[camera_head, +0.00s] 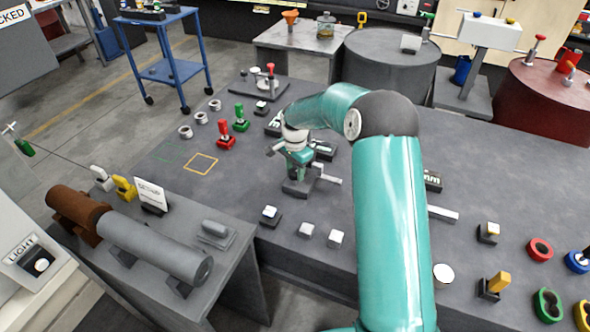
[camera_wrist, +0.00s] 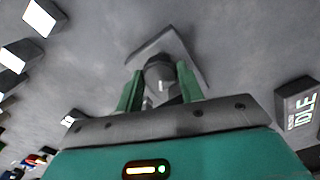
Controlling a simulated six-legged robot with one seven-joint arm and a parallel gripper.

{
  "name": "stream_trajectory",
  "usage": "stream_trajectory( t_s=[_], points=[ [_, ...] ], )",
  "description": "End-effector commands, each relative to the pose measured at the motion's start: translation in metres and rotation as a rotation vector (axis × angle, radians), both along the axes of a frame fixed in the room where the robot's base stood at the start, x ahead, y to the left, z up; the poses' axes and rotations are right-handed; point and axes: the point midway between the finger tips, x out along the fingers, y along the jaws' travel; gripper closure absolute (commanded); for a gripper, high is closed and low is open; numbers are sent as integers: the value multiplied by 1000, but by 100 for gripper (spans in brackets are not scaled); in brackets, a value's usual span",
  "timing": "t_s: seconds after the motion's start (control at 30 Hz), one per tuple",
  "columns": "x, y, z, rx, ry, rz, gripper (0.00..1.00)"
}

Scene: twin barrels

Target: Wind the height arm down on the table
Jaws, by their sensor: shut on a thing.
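On the dark grey table (camera_head: 480,160), a small grey fixture with a dark square base (camera_head: 298,188) stands below my gripper (camera_head: 298,158). In the wrist view, its square base plate (camera_wrist: 178,45) lies beyond the fingers. My gripper, seen there too (camera_wrist: 160,82), has its green fingers on both sides of a dark round upright part (camera_wrist: 158,70), seemingly the height arm. It is shut on this part. The fingers and wrist hide most of the part, so its height and turn angle cannot be read.
A dark display reading IDLE (camera_wrist: 298,108) stands close on the right in the wrist view. Red (camera_head: 225,137) and green (camera_head: 240,120) handles stand to the left of my arm. White-topped blocks (camera_head: 306,231) line the table's front edge.

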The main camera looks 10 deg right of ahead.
Motion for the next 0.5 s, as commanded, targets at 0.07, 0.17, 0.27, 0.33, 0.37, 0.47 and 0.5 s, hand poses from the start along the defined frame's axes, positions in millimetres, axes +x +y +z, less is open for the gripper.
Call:
stream_trajectory(
  t_s=[0.07, 0.17, 0.27, 0.33, 0.37, 0.47, 0.5],
  points=[
    [0, 0, 1, -1, -2, 71, 85],
    [0, 1, 1, 0, -1, 165, 85],
    [0, 1, 1, -1, 0, 261, 85],
    [0, 1, 1, 0, -1, 327, 85],
    [0, 1, 1, 0, -1, 356, 85],
    [0, 1, 1, 0, 0, 450, 85],
    [0, 1, 1, 0, 0, 487, 85]
  ],
)
